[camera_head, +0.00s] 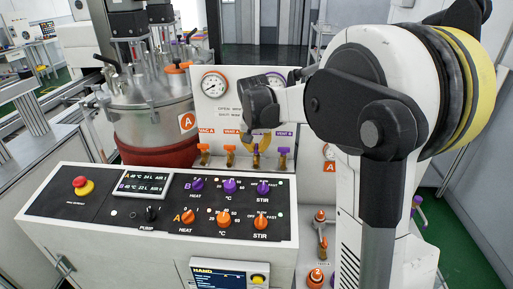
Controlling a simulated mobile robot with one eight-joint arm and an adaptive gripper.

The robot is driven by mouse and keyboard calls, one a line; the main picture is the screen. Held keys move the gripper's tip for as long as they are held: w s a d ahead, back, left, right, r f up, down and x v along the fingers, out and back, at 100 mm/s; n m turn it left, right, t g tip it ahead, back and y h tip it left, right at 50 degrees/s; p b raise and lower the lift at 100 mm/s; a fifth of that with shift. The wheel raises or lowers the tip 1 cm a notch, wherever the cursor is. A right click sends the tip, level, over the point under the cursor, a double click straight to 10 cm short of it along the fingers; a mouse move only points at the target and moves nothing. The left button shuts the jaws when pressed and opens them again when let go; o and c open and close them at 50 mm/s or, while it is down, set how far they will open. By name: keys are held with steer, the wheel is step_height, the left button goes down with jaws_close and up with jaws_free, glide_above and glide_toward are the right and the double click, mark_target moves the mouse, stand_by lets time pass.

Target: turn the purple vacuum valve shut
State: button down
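A row of small valves stands in front of the white gauge panel (218,108). The third valve from the left (256,158) shows a brass-coloured body; its top and its label are mostly hidden by my gripper. A purple-handled valve (284,152) to its right sits below a purple label that seems to read VENT B. My gripper (257,136) is dark grey, points down and is directly over or at the third valve. Whether its fingers touch the valve, and how far apart they are, I cannot tell.
Two orange-handled valves (229,152) stand just left of my gripper. The black control console (110,205) with purple and orange knobs lies in front. A metal vessel (145,92) marked A stands at left. My arm hides much of the right side.

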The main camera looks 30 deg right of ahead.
steer(key=shift+n, duration=0.3)
steer(key=n+y+p, duration=0.1)
steer(key=n, duration=0.2)
steer(key=shift+d+t, duration=0.1)
steer(key=shift+t, duration=0.2)
steer(key=n+y, duration=0.1)
steer(key=n, duration=0.2)
steer(key=shift+n+y, duration=0.3)
steer(key=n+y+p, duration=0.1)
steer(key=n, duration=0.2)
steer(key=shift+d+n, duration=0.1)
steer(key=shift+n, duration=0.2)
steer(key=shift+n+g+y, duration=0.4)
steer(key=shift+n+y, duration=0.4)
steer(key=shift+n, duration=1.1)
steer(key=shift+f, duration=0.1)
steer(key=c, duration=1.5)
jaws_free()
